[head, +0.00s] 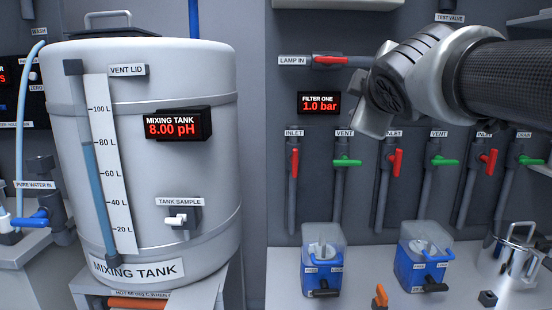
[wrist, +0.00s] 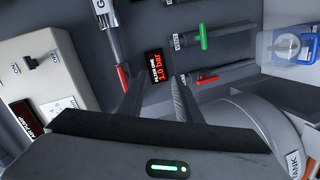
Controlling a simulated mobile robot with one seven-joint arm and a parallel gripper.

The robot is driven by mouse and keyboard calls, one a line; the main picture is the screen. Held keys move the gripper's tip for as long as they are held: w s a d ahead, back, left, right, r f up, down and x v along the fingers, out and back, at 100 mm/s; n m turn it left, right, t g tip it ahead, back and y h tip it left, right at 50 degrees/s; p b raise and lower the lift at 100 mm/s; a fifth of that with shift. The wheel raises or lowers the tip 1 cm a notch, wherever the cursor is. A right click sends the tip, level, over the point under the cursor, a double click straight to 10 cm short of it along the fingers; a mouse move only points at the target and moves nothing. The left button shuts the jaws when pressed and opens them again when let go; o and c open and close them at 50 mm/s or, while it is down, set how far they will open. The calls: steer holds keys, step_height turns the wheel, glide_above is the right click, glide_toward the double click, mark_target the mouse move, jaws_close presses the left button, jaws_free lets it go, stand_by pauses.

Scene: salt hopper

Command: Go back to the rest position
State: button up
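My gripper (head: 374,120) is raised at the upper right of the head view, in front of the grey wall and apart from it. It hangs near the red-handled lamp inlet valve (head: 330,60) and the filter one display (head: 319,103), which reads 1.0 bar. In the wrist view, the two dark fingers of my gripper (wrist: 156,85) stand apart with nothing held between them. The filter one display (wrist: 166,68) shows beyond the gap. In the head view the fingertips are partly hidden by the hand.
The large mixing tank (head: 185,85) fills the left, its display (head: 178,123) reading 8.00 pH. Red and green valve handles (head: 347,161) line the wall. Two blue containers (head: 321,278) and a metal pot (head: 500,265) stand on the counter (head: 350,292). An orange item (head: 380,296) lies in front.

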steer(key=s+a+f+m+g+y, duration=0.1)
steer(key=s+f+m+g, duration=0.5)
steer(key=s+f, duration=0.75)
steer(key=s+a+f+m+g+y, duration=0.15)
steer(key=s+f+m+g, duration=0.4)
steer(key=s+f, duration=0.85)
steer(key=w+r+p, duration=0.2)
steer(key=r+p, duration=1)
steer(key=p, duration=0.2)
steer(key=w+r+m+t+p, duration=0.1)
steer(key=w+r+p, duration=0.1)
steer(key=r+p, duration=1.1)
steer(key=shift+d+r+h+p, duration=0.2)
steer(key=shift+r+h+p, duration=0.1)
steer(key=shift+h+p, duration=0.15)
